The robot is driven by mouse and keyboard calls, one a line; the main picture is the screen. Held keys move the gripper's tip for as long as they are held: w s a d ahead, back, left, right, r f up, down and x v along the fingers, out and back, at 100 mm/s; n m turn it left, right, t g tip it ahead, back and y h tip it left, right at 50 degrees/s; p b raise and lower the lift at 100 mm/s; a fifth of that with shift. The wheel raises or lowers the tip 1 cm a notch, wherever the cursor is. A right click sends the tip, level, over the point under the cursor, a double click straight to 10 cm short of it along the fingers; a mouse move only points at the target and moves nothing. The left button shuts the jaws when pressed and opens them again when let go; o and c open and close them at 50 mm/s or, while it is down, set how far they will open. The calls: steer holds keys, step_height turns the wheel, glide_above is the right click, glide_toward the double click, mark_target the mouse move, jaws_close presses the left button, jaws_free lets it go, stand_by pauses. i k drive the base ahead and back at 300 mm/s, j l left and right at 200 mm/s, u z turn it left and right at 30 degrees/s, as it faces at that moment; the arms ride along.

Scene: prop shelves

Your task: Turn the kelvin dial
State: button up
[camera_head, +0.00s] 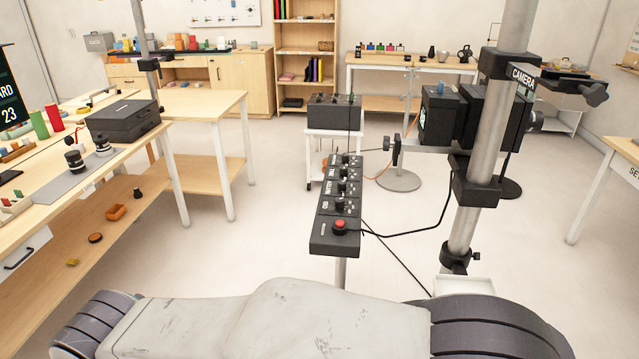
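A narrow dark control panel (322,240) stands on a thin post in the middle of the view, ahead of my base. It carries a row of several black knobs, with small white sideways labels beside them. The labels are too small to read surely, so I cannot tell which knob is the kelvin dial. A middle knob (342,188) sits beside one of these labels. A red button (340,226) is at the panel's near end. My gripper is not in view.
A thick grey pole (483,150) with a camera rig (490,115) stands right of the panel, with black cables hanging between. A dark box (334,112) on a white cart stands behind. A long table (130,150) runs along the left. Floor beside the panel is mostly open.

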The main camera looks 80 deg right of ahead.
mark_target(341, 185)
steer(key=i+z, duration=0.7)
steer(key=i, duration=0.2)
steer(key=i+j+z, duration=0.35)
steer(key=i+l+z, duration=0.15)
steer(key=i+z, duration=0.85)
steer(key=z, duration=0.2)
steer(key=i+l+u, duration=0.2)
steer(key=i+l, duration=0.35)
steer(key=l+u, duration=0.2)
steer(key=i+l+u, duration=0.15)
steer(key=l, duration=0.2)
